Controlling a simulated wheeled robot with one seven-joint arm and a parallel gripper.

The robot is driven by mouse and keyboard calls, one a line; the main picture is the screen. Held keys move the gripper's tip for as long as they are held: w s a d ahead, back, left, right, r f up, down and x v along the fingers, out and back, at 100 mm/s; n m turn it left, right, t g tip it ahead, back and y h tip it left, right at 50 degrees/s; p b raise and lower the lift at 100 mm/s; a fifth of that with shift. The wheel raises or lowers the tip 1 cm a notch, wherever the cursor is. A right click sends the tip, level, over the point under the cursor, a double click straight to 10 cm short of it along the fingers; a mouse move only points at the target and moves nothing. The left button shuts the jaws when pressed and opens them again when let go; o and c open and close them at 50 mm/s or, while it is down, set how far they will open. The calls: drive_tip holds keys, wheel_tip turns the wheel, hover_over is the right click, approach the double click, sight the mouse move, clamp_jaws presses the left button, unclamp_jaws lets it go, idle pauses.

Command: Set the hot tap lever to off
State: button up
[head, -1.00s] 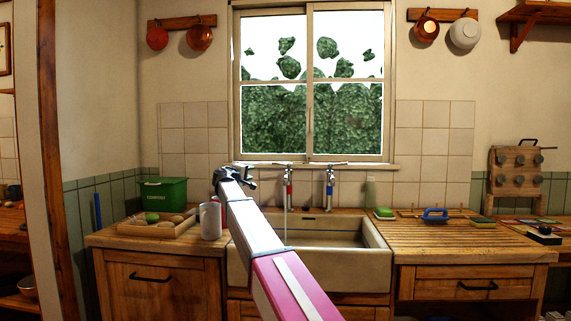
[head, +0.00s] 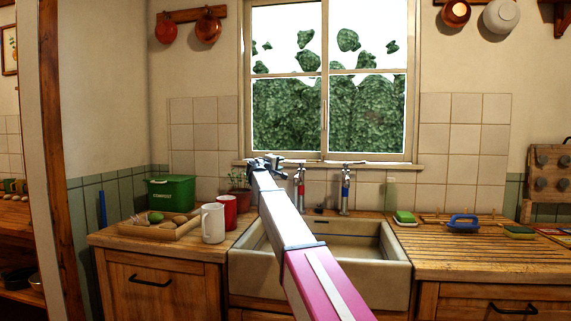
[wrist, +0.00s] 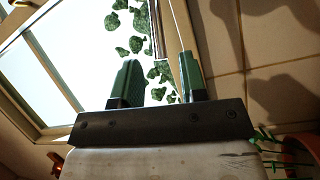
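The hot tap (head: 299,190), marked red, stands at the back of the sink (head: 393,268), with its lever (head: 300,163) on top, lying roughly sideways. The cold tap (head: 345,190), marked blue, is to its right. My gripper (head: 266,162) is in front of the window, left of the hot tap's lever in the picture; I cannot tell the depth gap. In the wrist view my gripper (wrist: 158,60) has its two green fingers apart with nothing between them. It points up towards the window, and neither tap shows there. My arm hides part of the sink.
A potted plant (head: 240,180), a red mug (head: 229,207), a white mug (head: 212,224) and a tray (head: 140,231) of vegetables stand left of the sink. The plant's pot (wrist: 300,152) is near my gripper's right in the wrist view. A blue-handled brush (head: 463,222) lies on the right drainboard.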

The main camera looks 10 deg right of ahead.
drive_tip(key=x, duration=0.5)
clamp_jaws()
drive_tip(key=w+m+g+h, duration=0.1)
drive_tip(key=m+g+h, duration=0.1)
drive_tip(key=g, duration=0.1)
drive_tip(key=w+m+g+h, duration=0.1)
drive_tip(key=m+g, duration=0.1)
drive_tip(key=shift+w+d+h, duration=0.2)
drive_tip(key=shift+w+h, duration=0.15)
drive_tip(key=shift+h, duration=0.05)
unclamp_jaws()
